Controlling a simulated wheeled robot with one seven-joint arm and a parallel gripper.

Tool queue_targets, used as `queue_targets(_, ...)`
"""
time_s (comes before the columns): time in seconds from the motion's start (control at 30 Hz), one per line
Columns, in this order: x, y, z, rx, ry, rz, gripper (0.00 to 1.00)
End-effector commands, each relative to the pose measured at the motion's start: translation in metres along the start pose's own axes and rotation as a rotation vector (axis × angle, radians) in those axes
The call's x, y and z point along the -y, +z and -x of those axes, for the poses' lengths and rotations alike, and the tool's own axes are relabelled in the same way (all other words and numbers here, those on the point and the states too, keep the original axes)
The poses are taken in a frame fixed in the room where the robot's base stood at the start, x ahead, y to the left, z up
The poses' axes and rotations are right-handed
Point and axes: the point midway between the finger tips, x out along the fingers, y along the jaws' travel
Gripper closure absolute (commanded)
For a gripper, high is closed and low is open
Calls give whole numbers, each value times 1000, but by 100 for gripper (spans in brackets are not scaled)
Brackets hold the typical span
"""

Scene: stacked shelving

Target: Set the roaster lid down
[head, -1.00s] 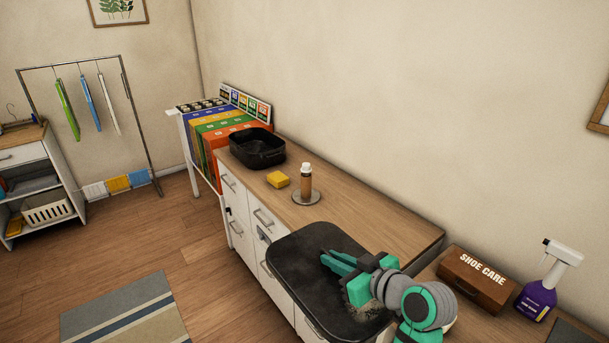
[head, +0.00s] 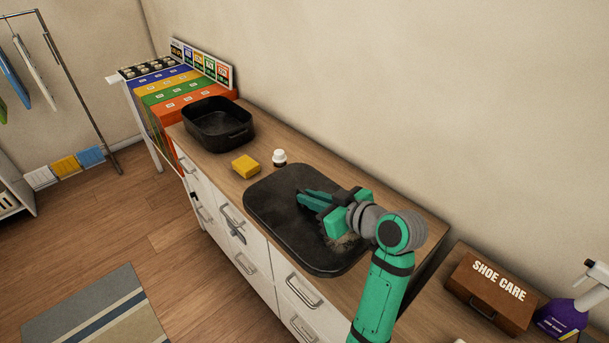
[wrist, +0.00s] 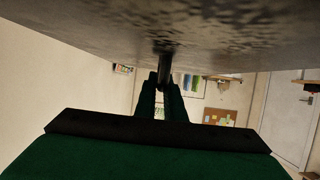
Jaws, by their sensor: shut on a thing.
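The roaster lid (head: 290,245) is a black rounded rectangle with worn, greyish patches. In the head view it is over the wooden counter, its front edge by the drawer fronts; I cannot tell whether it touches the counter. My gripper (head: 305,198) is shut on the lid, reaching across its upper side from the right. In the wrist view a speckled grey surface of the lid (wrist: 240,45) fills the top, and the fingers (wrist: 163,95) close on a dark handle post (wrist: 164,62). The black roaster pan (head: 218,128) stands open at the counter's far end.
A coloured stepped rack (head: 185,90) is beyond the pan. A shoe care box (head: 489,290) and purple spray bottle (head: 562,318) are at right.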

Motion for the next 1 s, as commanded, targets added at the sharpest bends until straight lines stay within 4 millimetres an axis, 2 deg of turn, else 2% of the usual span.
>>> queue_targets(0.17, -10, 6, 2, -1, 1, -2, 100)
queue_targets(0.6, -88, 57, 20, -1, 0, -4, 100)
queue_targets(0.8, -110, 89, 17, -1, 0, -2, 100)
queue_targets(1.0, -120, 103, 17, -2, 1, 1, 100)
